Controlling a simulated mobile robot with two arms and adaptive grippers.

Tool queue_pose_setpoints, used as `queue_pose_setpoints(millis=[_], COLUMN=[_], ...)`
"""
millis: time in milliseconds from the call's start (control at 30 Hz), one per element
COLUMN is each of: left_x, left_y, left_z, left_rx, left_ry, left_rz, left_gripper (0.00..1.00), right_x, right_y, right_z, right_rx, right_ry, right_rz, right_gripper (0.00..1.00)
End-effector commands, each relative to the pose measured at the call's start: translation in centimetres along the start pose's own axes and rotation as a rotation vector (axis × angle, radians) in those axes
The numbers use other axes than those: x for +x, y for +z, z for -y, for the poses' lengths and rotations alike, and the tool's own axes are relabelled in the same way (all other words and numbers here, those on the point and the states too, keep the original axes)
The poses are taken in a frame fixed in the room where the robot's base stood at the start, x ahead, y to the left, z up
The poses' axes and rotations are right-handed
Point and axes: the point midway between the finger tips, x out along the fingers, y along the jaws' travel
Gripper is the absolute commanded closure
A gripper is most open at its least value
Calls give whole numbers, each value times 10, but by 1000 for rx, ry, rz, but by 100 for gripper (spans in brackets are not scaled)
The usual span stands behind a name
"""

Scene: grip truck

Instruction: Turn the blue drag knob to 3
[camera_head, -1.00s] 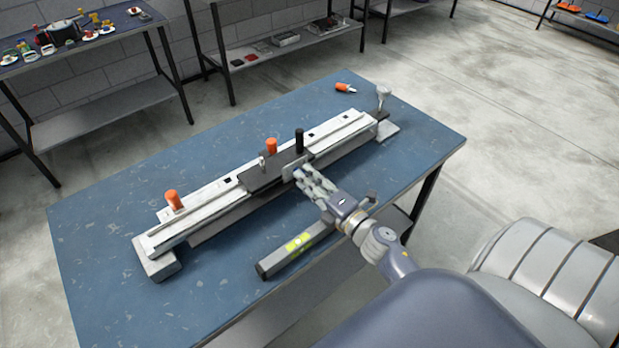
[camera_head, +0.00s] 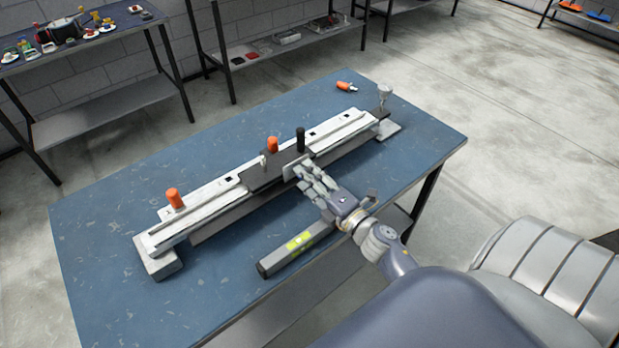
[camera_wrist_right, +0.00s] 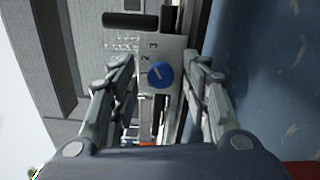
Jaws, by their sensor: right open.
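The blue drag knob (camera_wrist_right: 161,75) shows in the right wrist view on a light plate (camera_wrist_right: 176,48) at the end of the carriage. A pale pointer line lies on its face; the numerals 2 and 3 are printed beside it. I cannot tell exactly which numeral it points at. My right gripper (camera_wrist_right: 158,70) is open, one finger on each side of the knob, with visible gaps. In the head view my right gripper (camera_head: 306,177) is at the front of the dark carriage (camera_head: 268,174) and hides the knob. My left gripper is not in view.
The carriage sits on a long pale rail (camera_head: 216,205) across the blue table (camera_head: 110,240). Orange knobs (camera_head: 175,199) and a black post (camera_head: 300,139) stand up from this assembly. A grey bar with a yellow-green label (camera_head: 296,247) lies in front. The table's left side is clear.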

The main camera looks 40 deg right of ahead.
Motion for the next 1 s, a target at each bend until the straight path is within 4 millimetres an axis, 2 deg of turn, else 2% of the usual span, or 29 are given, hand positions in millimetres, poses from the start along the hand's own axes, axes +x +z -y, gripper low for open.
queue_pose_setpoints(millis=[167,500,700,1000], left_x=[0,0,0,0], left_y=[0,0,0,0], left_z=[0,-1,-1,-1], left_rx=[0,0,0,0], left_ry=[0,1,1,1], left_rz=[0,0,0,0], left_gripper=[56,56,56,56], right_x=[-14,-79,-108,-119], right_y=[-1,-1,0,0], right_z=[2,2,1,0], right_rx=[2,3,1,1], right_ry=[-4,-4,-1,1], right_rz=[0,1,1,0], right_gripper=[56,56,56,56])
